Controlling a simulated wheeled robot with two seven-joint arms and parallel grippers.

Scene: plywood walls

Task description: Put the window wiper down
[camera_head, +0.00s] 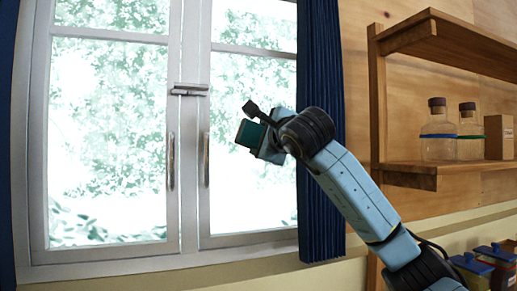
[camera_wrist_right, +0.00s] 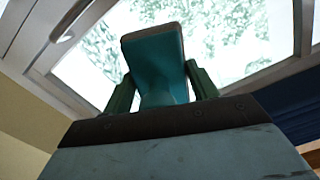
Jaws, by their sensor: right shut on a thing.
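My right gripper (camera_head: 262,143) is raised in front of the window in the head view, its arm coming in from the lower right. In the right wrist view, my right gripper (camera_wrist_right: 160,84) has its green fingers on both sides of a teal piece, the window wiper (camera_wrist_right: 154,58), and is shut on it. The wiper's dark-edged end points away from the wrist toward the glass. In the head view only a small dark green part of the wiper (camera_head: 249,133) shows at the gripper's tip; the rest cannot be made out. My left gripper is not in view.
The closed white window (camera_head: 190,150) fills the left, with a dark blue curtain (camera_head: 320,70) beside it. At right, a wooden shelf (camera_head: 430,170) holds two corked bottles and a box (camera_head: 498,137). Several lidded containers (camera_head: 497,256) stand low at the right edge.

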